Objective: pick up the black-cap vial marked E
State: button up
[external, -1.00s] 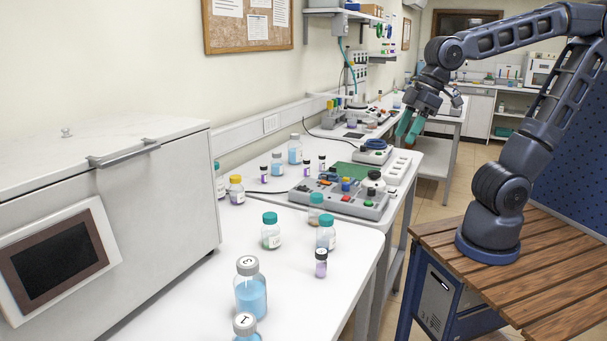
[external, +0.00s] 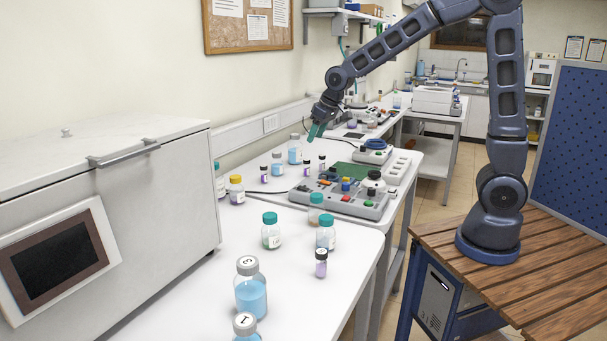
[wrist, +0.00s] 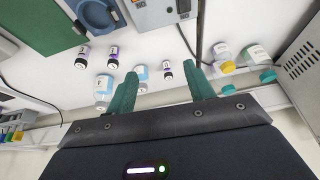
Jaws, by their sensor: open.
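Small black-cap vials with purple contents stand on the white bench. In the external view one stands at the back left (external: 264,174), two close together by the device (external: 307,168) (external: 322,162), and one at the front (external: 321,262). No letter E is readable on any of them, so I cannot tell which is marked E. My gripper (external: 316,131) is open and empty above the back of the bench, pointing down. In the wrist view one black-cap vial (wrist: 167,70) shows between the green fingers (wrist: 162,88), beyond their tips, and two others (wrist: 83,55) (wrist: 113,57) lie to the left.
Blue-liquid bottles (external: 295,150) (external: 277,163), a yellow-cap jar (external: 236,190) and a teal-cap bottle (external: 219,181) stand near the back vials. A grey control box (external: 340,202) is to their right. Larger bottles (external: 250,290) stand in front. A white cabinet (external: 160,200) borders the left.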

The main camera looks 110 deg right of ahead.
aim_at(307, 160)
jog(key=s+d+f+m, duration=0.1)
jog(key=d+f, duration=0.3)
jog(key=d, duration=0.2)
jog(key=s+d+f, duration=0.1)
jog(key=d+f, duration=0.4)
jog(key=s+d+f+m, duration=0.1)
jog(key=d+f, duration=0.3)
jog(key=d, duration=0.2)
jog(key=shift+s+d+f+m+g+h, duration=0.25)
jog(key=shift+s+d+m+g+h, duration=0.05)
jog(key=shift+s+g+h, duration=0.1)
jog(key=shift+w+x, duration=0.15)
jog(key=shift+x, duration=1.2)
jog(key=shift+w+x, duration=0.15)
jog(key=shift+x, duration=1.2)
jog(key=shift+a, duration=0.15)
jog(key=shift+c, duration=0.4)
jog(key=shift+r, duration=0.1)
jog(key=c, duration=1)
